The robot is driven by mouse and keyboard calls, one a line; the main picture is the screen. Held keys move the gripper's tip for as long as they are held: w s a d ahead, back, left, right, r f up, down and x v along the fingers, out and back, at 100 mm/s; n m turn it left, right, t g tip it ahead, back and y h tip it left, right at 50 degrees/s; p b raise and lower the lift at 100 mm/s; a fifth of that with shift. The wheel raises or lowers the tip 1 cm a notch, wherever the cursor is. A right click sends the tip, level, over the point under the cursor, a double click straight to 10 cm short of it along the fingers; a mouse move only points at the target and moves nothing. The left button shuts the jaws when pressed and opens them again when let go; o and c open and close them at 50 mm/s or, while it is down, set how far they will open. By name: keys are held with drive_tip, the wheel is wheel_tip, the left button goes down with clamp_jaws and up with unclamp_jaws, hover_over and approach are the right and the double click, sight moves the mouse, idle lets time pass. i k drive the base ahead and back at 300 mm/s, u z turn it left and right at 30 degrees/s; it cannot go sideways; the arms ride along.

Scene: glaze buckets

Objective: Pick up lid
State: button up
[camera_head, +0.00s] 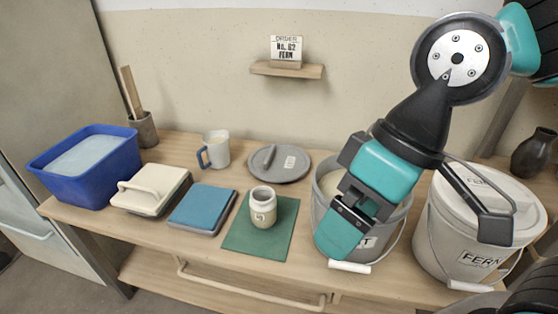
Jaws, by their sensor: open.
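A round grey lid (292,174) with a bar handle and a small label lies flat on the table, behind the green mat. A second, pale lid (512,196) sits on the bucket marked FERN (440,243) at the right. My gripper (350,218) is open, in front of and over the middle grey bucket (318,213), right of the grey lid and apart from it. It hides much of that bucket, whose top looks uncovered with pale contents. A dark bar, apparently mine, hides part of the FERN bucket's lid.
A green mat (240,240) bears a small jar (263,213). At left are a blue tub (112,160), a cream-lidded box (165,188), a blue flat box (202,207), a mug (219,150) and a brush pot (144,131). An order card (286,50) reads FERN.

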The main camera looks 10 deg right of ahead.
sight(274, 163)
drive_tip(key=u, duration=0.05)
drive_tip(key=k, duration=0.55)
drive_tip(key=u, duration=0.6)
drive_tip(key=i, duration=0.4)
drive_tip(key=u, duration=0.7)
drive_tip(key=i, duration=1.35)
drive_tip(key=z, duration=0.8)
drive_tip(key=i, duration=0.4)
drive_tip(key=z, duration=0.4)
